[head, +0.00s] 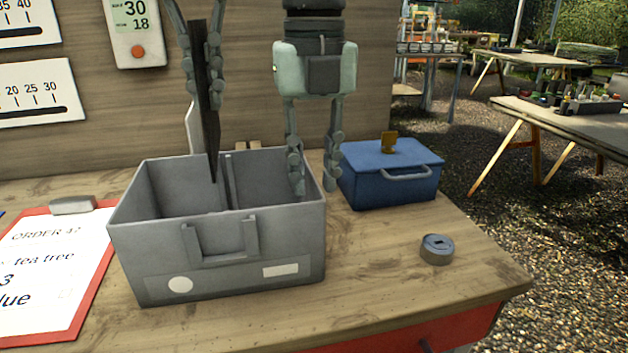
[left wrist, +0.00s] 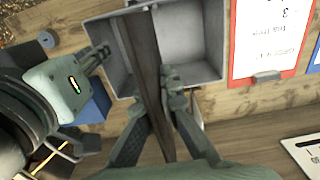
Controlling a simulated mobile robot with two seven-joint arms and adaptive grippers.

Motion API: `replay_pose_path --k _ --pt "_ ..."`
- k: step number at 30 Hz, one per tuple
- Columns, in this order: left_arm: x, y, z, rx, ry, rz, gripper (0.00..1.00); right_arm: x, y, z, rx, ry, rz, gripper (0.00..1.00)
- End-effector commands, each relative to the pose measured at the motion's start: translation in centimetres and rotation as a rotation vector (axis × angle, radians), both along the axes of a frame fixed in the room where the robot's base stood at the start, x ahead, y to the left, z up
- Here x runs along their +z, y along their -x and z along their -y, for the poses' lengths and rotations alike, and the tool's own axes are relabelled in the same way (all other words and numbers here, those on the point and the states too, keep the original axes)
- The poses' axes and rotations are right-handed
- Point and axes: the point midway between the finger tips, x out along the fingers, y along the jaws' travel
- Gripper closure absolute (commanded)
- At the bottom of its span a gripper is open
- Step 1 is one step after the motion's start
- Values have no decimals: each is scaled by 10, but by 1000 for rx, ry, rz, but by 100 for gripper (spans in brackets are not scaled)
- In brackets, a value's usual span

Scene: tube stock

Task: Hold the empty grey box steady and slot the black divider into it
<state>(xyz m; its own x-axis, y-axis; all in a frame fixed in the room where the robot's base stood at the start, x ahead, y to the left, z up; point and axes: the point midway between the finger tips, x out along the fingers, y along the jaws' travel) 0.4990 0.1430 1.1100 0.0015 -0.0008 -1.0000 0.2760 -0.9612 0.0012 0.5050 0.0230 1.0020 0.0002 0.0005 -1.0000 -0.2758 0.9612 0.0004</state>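The open grey box (head: 290,235) stands on the wooden table and looks empty, with an upright rail on its inner back wall. It also shows in the left wrist view (left wrist: 207,72). The black divider (head: 209,115) hangs upright, its lower end within the box's opening in the head view; its depth there is unclear. It runs between the left fingers in the left wrist view (left wrist: 146,60). My left gripper (head: 202,72) is shut on the divider above the box. My right gripper (head: 314,180) points down at the box's right wall, fingers apart, one on each side.
A blue case (head: 385,185) with a brass-coloured piece on top stands close to the right gripper. A round grey tin (head: 436,250) sits at the table's right. A red clipboard (head: 75,300) lies left of the box. A wooden panel (head: 250,90) rises behind.

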Motion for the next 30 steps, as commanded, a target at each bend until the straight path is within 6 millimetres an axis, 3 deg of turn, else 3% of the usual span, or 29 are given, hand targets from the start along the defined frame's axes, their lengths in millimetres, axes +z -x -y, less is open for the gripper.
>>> replay_pose_path --k 3,14,30 --pt "0 0 0 0 0 0 100 0 0 0 0 0 0 78" --pt "0 0 0 0 0 0 100 0 0 0 1 0 0 100" --pt "-5 1 0 0 0 -1 100 0 0 0 1 0 0 100"
